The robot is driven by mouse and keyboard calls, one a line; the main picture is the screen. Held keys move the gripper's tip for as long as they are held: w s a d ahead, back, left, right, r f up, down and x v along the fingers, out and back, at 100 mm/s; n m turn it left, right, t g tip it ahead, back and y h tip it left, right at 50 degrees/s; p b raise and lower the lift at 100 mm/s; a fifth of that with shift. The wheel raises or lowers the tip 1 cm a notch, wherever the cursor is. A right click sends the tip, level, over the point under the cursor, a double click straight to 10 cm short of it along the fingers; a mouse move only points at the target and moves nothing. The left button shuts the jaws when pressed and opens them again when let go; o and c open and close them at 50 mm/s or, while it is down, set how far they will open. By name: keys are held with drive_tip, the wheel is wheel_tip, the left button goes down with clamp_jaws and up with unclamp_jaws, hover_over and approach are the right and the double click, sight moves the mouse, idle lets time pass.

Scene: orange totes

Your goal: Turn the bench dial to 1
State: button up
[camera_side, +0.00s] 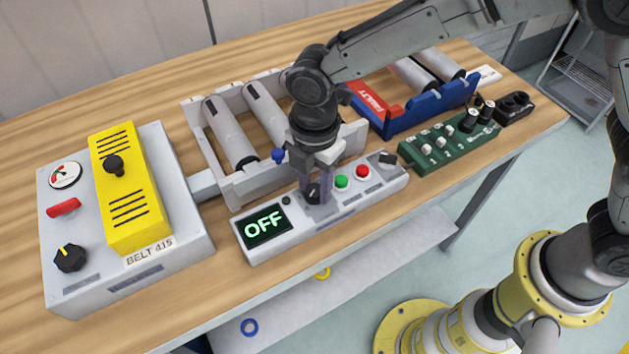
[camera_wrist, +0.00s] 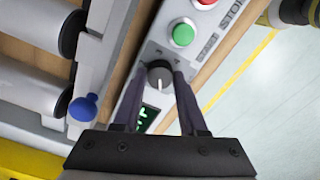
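The bench dial is a dark round knob (camera_wrist: 160,76) with a pale pointer line, on a light grey control panel (camera_side: 375,195). In the side view the knob (camera_side: 313,192) is partly hidden by my gripper. The panel's display (camera_side: 266,227) reads OFF in green. My gripper (camera_side: 316,190) points down over the knob. In the wrist view its two fingers (camera_wrist: 157,85) stand on either side of the knob. I cannot tell whether they touch it.
Green (camera_side: 341,182) and red (camera_side: 362,171) buttons sit right of the knob on the panel. A roller conveyor (camera_side: 222,180) with a blue knob (camera_side: 278,155) stands behind. A yellow-covered box (camera_side: 125,190) is at left. A green switch box (camera_side: 445,150) is at right.

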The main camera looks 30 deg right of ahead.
clamp_jaws()
drive_tip(key=shift+m, duration=0.3)
drive_tip(key=m, duration=0.5)
drive_tip(key=shift+m, duration=0.4)
drive_tip(key=m, duration=0.5)
drive_tip(key=shift+m, duration=0.3)
drive_tip(key=o, duration=0.5)
unclamp_jaws()
drive_tip(key=shift+o, duration=0.2)
